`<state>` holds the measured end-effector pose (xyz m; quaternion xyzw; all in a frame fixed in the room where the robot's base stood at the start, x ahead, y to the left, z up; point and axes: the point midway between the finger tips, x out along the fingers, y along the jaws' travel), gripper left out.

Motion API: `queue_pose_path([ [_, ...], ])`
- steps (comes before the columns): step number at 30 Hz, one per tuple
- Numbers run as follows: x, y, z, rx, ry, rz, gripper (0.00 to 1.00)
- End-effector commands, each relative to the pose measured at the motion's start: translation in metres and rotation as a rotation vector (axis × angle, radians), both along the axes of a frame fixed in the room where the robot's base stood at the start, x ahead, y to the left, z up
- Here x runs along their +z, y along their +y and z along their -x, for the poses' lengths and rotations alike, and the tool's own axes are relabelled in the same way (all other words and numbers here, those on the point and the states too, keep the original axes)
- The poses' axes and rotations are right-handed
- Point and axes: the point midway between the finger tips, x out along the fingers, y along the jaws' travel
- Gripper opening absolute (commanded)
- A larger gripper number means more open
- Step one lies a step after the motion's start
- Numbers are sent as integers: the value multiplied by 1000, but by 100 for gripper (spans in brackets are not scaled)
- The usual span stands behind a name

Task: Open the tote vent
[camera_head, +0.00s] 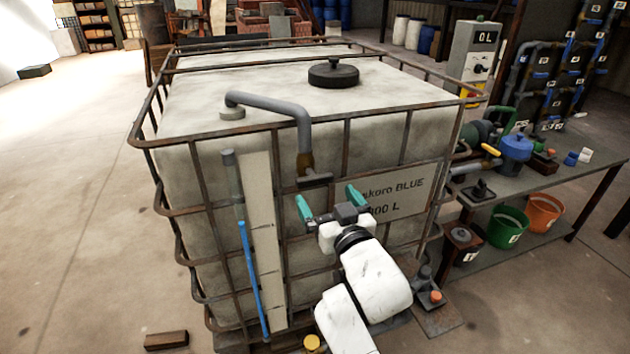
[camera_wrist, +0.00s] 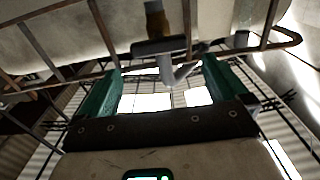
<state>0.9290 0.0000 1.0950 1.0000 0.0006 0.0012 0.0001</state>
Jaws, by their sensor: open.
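The tote (camera_head: 230,80) is a large white tank in a rusty cage. A grey vent pipe (camera_head: 270,104) leaves its top and bends down over the front edge. A brass-coloured valve (camera_head: 305,161) sits at the pipe's lower end, with a dark grey T-shaped handle (camera_head: 315,179) under it. My gripper (camera_head: 330,202) is open, its green fingers spread just below the handle and a little to the right. In the wrist view my gripper (camera_wrist: 163,88) shows empty, and the handle (camera_wrist: 165,47) lies beyond the fingertips, between them. Contact between them is not seen.
Cage bars (camera_head: 347,145) and a label plate (camera_head: 405,195) stand close behind my gripper. A black lid (camera_head: 333,74) is on the tote's top.

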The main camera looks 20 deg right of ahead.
Motion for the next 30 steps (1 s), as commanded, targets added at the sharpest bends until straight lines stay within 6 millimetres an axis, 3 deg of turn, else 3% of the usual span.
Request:
queue_pose_path([
  [9, 1, -1, -56, -1, 2, 0, 100],
  [15, 0, -1, -78, -2, 3, 1, 100],
  [28, 0, -1, -85, -1, 2, -1, 100],
  [30, 0, -1, -85, -1, 2, -1, 94],
])
